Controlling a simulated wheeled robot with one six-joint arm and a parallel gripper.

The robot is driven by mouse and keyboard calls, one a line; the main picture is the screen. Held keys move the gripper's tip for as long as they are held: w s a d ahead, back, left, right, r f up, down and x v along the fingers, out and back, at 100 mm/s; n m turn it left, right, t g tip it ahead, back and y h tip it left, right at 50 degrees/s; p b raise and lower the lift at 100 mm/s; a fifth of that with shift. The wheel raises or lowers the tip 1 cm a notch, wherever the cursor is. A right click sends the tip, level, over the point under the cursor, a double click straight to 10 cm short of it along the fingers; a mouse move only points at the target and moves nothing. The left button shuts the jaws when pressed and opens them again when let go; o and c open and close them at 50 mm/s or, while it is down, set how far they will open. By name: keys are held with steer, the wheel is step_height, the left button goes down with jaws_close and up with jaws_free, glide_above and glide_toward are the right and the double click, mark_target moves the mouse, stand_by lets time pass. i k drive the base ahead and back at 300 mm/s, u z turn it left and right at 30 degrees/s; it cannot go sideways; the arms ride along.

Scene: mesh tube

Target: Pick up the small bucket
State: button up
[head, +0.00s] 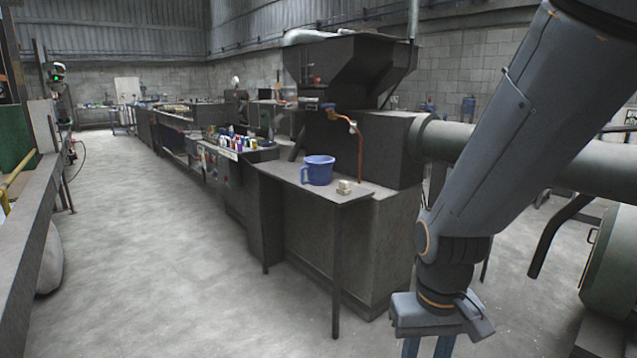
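A small blue bucket (317,170) stands upright on a dark side table (300,184) attached to the long machine, in the middle of the head view. It has a handle loop on its left side. My gripper (428,350) is at the bottom right, pointing down, well apart from the bucket and nearer to me. Two blue fingers show with a gap between them and nothing visible in it. Their tips are cut off by the lower edge of the picture.
A small pale block (344,187) sits on the table right of the bucket. A dark hopper (345,65) and an orange pipe (360,150) rise behind it. Several bottles (233,141) stand farther back. The floor (150,250) at left is clear, with a long bench (25,245) along the left edge.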

mark_target(318, 169)
steer(key=u, duration=0.5)
steer(key=i, duration=0.6)
steer(key=u, duration=0.5)
steer(key=i, duration=0.95)
steer(key=z, duration=0.6)
steer(key=i, duration=0.75)
steer(key=z, duration=1.2)
steer(key=i, duration=0.3)
steer(key=z, duration=0.2)
